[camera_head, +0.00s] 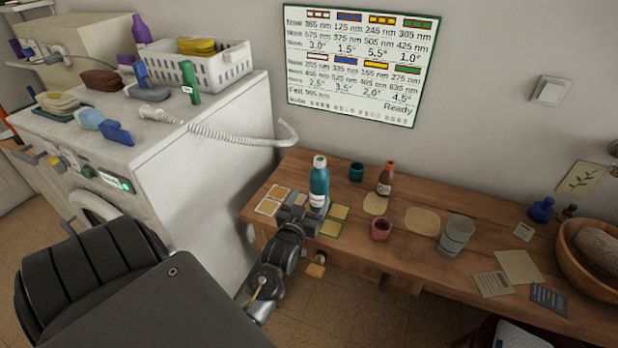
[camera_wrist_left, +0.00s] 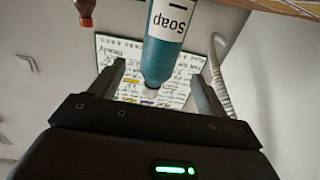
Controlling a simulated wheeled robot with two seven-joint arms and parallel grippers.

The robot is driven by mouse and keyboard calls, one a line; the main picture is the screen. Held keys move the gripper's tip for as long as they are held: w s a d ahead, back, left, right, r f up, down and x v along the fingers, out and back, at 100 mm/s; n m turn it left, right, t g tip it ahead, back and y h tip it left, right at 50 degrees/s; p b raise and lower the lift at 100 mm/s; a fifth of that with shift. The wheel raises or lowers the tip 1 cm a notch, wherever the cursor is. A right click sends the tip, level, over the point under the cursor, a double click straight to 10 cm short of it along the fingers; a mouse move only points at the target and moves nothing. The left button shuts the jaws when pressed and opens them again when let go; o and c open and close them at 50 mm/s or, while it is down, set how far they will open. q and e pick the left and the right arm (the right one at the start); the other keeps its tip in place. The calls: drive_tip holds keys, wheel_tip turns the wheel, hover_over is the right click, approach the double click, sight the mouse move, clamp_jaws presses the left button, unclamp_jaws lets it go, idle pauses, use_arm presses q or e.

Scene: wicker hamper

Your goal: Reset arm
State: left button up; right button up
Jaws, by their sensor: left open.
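My left gripper (camera_head: 303,211) is over the left end of the wooden table, with its arm coming in from below. It is open. A teal soap bottle (camera_head: 319,186) with a pale cap stands upright on the table just beyond the gripper. In the left wrist view the picture is upside down, and the bottle (camera_wrist_left: 172,40), labelled "Soap", shows between the two spread fingers of the gripper (camera_wrist_left: 160,78). Gaps show between the bottle and both fingers there. My right gripper is in no view.
The wooden table (camera_head: 400,258) also bears a brown bottle (camera_head: 385,181), a dark green cup (camera_head: 356,171), a pink cup (camera_head: 381,229), a glass tumbler (camera_head: 456,236) and a wooden bowl (camera_head: 569,262). A white washing machine (camera_head: 215,170) with a ribbed hose (camera_head: 235,137) stands left.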

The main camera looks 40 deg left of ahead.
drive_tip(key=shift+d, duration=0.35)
use_arm(q)
drive_tip(key=s+d+f+m+g+h, duration=0.45)
drive_tip(key=s+d+f+g, duration=0.3)
drive_tip(key=s+d, duration=0.45)
drive_tip(key=s+d+f+m+g+h, duration=0.1)
drive_tip(key=s+d+g, duration=0.2)
drive_tip(key=s, duration=0.4)
drive_tip(key=s+d+f+m+g+h, duration=0.1)
drive_tip(key=s+d+f+g, duration=0.15)
drive_tip(key=s, duration=0.45)
wheel_tip(320, 180, down, 24)
drive_tip(key=s+g, duration=0.2)
drive_tip(key=s+a+f, duration=0.3)
drive_tip(key=s+f, duration=1.3)
drive_tip(key=shift+a+f+g, duration=0.15)
drive_tip(key=shift+f+g, duration=0.25)
